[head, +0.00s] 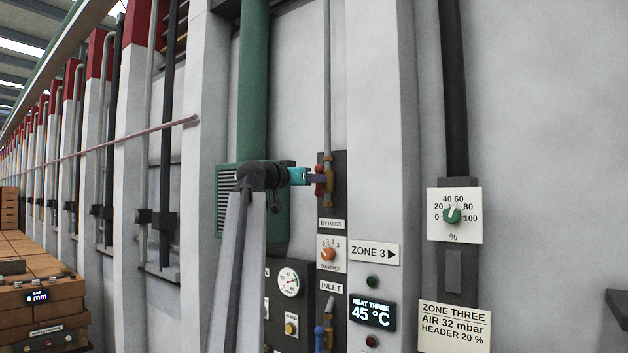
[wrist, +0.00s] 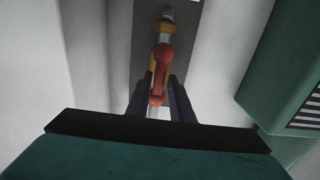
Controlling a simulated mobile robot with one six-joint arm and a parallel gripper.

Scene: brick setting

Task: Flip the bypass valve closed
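The bypass valve is a brass fitting with a red handle on a thin vertical pipe; its handle (head: 320,180) is above the BYPASS label (head: 331,224). In the wrist view the red handle (wrist: 160,68) lies roughly along the pipe, over the brass body (wrist: 166,28). My gripper (head: 314,178) reaches the valve from the left in the head view. In the wrist view its two dark fingers (wrist: 160,97) stand apart on either side of the handle's near end. Contact is hard to make out.
Below is a DAMPER knob (head: 328,253), then the blue INLET valve (head: 322,336). A ZONE 3 sign (head: 374,253) and a 45 °C display (head: 372,313) are on the pillar to the right. A green vented housing (wrist: 292,75) stands close on the right in the wrist view.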

